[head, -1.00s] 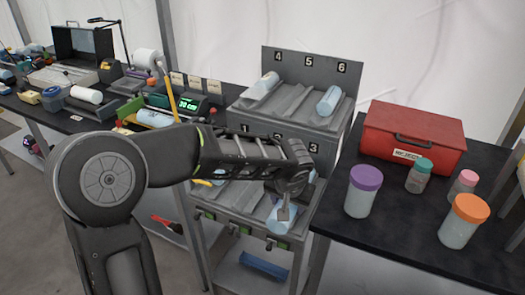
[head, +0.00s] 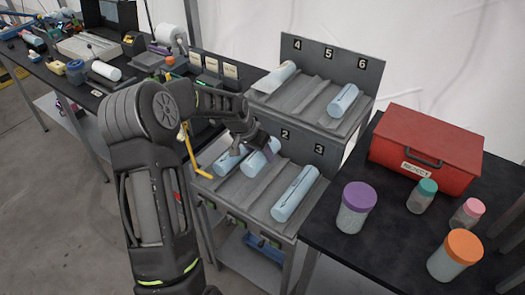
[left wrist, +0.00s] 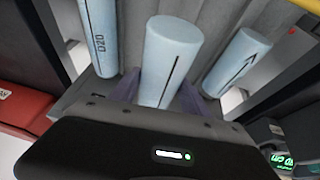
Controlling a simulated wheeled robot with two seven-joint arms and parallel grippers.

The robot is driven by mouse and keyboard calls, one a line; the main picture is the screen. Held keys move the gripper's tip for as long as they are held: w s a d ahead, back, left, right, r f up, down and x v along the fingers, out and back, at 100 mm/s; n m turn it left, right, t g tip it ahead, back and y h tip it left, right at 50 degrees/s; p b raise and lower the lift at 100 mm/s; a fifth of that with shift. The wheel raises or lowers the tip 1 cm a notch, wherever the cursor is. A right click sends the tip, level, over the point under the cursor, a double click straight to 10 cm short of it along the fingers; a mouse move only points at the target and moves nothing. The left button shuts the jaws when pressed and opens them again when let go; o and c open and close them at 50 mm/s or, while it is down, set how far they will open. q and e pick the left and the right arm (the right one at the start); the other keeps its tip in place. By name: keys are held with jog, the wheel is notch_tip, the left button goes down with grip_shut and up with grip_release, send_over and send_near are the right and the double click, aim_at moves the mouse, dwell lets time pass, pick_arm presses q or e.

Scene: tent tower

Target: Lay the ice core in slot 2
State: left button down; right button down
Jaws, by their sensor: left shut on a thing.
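My left gripper (head: 266,150) is shut on a pale blue ice core (head: 259,161) at the middle lower slot of the grey rack, under label 2 (head: 285,134). In the left wrist view this core (left wrist: 170,58) stands out between the two purplish fingers (left wrist: 158,92), lined up with the slot. I cannot tell whether it touches the slot floor. One core (head: 229,158) lies to its left, in slot 1. Another core (head: 296,195) lies in slot 3; it shows marked D20 in the left wrist view (left wrist: 98,32). My right gripper is not in view.
The upper tier holds one core (head: 275,78) under label 4 and one (head: 343,100) under 6; slot 5 is empty. A red case (head: 425,145) and several lidded jars stand on the black table at right. A cluttered bench (head: 95,98) runs along the left.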

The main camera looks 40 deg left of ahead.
aim_at(254, 161)
pick_arm(q)
jog(key=shift+w, duration=0.15)
jog(key=shift+b, duration=0.4)
jog(key=shift+f+b, duration=3.35)
jog(key=shift+f, duration=0.8)
jog(key=shift+f+b, duration=0.3)
jog(key=shift+c, duration=2.3)
grip_release()
jog(key=shift+d, duration=0.1)
jog(key=shift+b+v, duration=0.55)
jog(key=shift+v, duration=3.4)
